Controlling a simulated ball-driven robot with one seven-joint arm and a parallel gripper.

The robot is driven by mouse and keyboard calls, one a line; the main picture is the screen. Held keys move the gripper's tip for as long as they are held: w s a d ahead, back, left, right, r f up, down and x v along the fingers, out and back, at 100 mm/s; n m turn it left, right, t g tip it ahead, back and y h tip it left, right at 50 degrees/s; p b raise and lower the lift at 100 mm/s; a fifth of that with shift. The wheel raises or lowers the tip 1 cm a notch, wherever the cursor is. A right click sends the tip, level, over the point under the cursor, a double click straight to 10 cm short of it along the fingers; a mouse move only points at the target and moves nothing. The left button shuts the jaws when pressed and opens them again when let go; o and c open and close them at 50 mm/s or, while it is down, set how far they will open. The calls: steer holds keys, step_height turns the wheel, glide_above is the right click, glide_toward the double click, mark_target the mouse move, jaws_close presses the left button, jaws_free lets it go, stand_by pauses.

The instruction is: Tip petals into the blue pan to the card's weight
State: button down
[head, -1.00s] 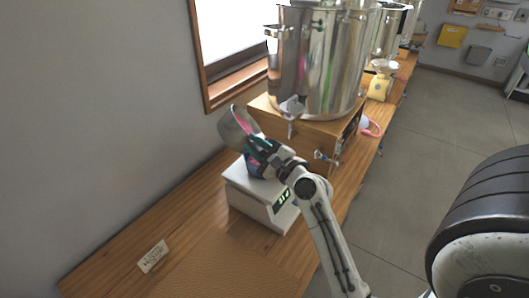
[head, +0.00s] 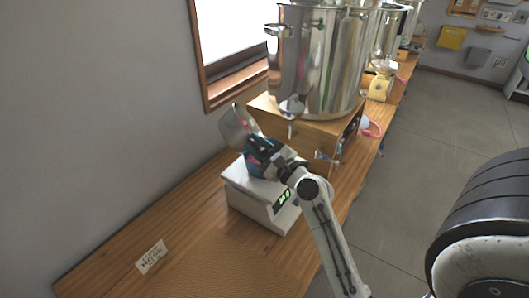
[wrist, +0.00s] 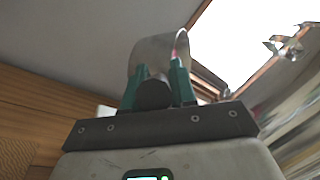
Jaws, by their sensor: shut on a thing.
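My gripper (head: 252,150) is shut on a grey metal scoop (head: 236,122), which it holds tilted above the scale. In the wrist view the green fingers (wrist: 158,85) grip the scoop (wrist: 150,52), with a little pink at its edge. The blue pan (head: 258,171) sits on the white scale (head: 243,194), partly hidden behind my gripper. The scale's green display is lit, but its digits are too small to read surely. A small white card (head: 151,257) with dark lettering lies on the bench at the lower left. Petals in the pan are hidden.
A large steel pot (head: 315,60) stands on a wooden box (head: 300,127) just behind the scale, with a tap at its front. A yellow object (head: 379,88) sits farther back. The bench (head: 190,215) is clear left of the scale.

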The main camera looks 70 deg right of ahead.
steer(key=shift+s+d+f+m+b, duration=0.15)
steer(key=shift+m+b, duration=0.15)
steer(key=shift+b, duration=0.5)
stand_by(0.4)
steer(key=shift+r+p, duration=0.55)
steer(key=shift+p, duration=0.35)
steer(key=shift+w+a+r+n+p, duration=0.3)
steer(key=shift+n+p, duration=0.4)
steer(key=shift+p, duration=0.5)
steer(key=shift+w+a+f+n+g+y, duration=0.3)
steer(key=shift+w+f+n+g, duration=0.25)
steer(key=shift+n+g, duration=0.55)
steer(key=shift+w+a+f+n+g+y, duration=0.15)
steer(key=shift+w+a+f+n+g, duration=0.2)
steer(key=shift+w+n+g, duration=0.55)
steer(key=shift+w+a+f+n+g+y, duration=0.3)
steer(key=shift+f+n+g, duration=0.25)
steer(key=shift+n+g, duration=0.75)
